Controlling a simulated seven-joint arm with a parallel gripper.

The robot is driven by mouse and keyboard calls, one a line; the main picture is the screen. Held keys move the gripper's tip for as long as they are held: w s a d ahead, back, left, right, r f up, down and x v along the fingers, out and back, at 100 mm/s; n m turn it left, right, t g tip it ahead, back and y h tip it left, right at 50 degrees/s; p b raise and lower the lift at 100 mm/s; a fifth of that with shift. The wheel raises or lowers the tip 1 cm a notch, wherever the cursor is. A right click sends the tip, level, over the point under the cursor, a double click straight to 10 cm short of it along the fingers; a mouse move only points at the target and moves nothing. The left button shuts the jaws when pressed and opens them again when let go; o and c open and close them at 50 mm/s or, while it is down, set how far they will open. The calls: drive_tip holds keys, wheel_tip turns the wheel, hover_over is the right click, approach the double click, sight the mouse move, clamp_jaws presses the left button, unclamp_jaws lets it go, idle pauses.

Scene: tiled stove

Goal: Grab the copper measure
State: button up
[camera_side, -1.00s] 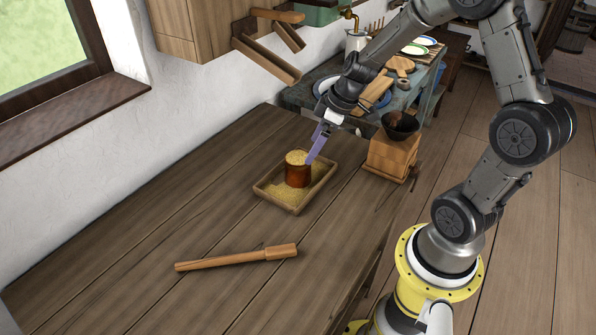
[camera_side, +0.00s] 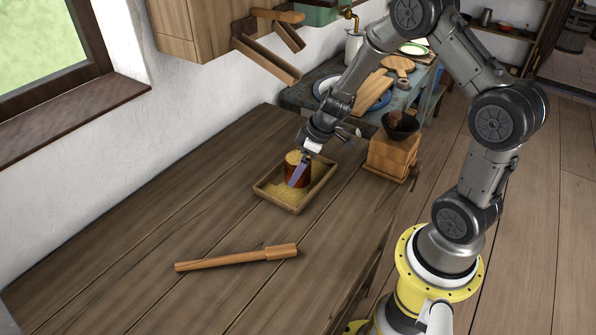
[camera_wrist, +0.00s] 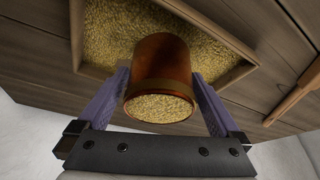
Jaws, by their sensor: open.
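The copper measure (camera_side: 291,178) is a reddish-brown cylinder heaped with yellow grain, standing upright in a shallow wooden tray (camera_side: 268,200) that also has grain on its floor. My gripper (camera_side: 300,172) is down at the measure in the side view. In the wrist view the open purple fingers of my gripper (camera_wrist: 160,100) lie on either side of the measure (camera_wrist: 162,60), with a small gap visible at each side. I cannot tell whether either finger touches it. In the side view a finger hides part of the measure.
A wooden mallet-like tool (camera_side: 235,258) lies on the table nearer the camera. A wooden grinder with a dark bowl (camera_side: 396,150) stands right of the tray. A wall-mounted wooden rack (camera_side: 268,60) hangs behind. The table left of the tray is clear.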

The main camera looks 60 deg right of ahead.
drive_tip(key=shift+r, duration=0.1)
clamp_jaws()
idle(0.3)
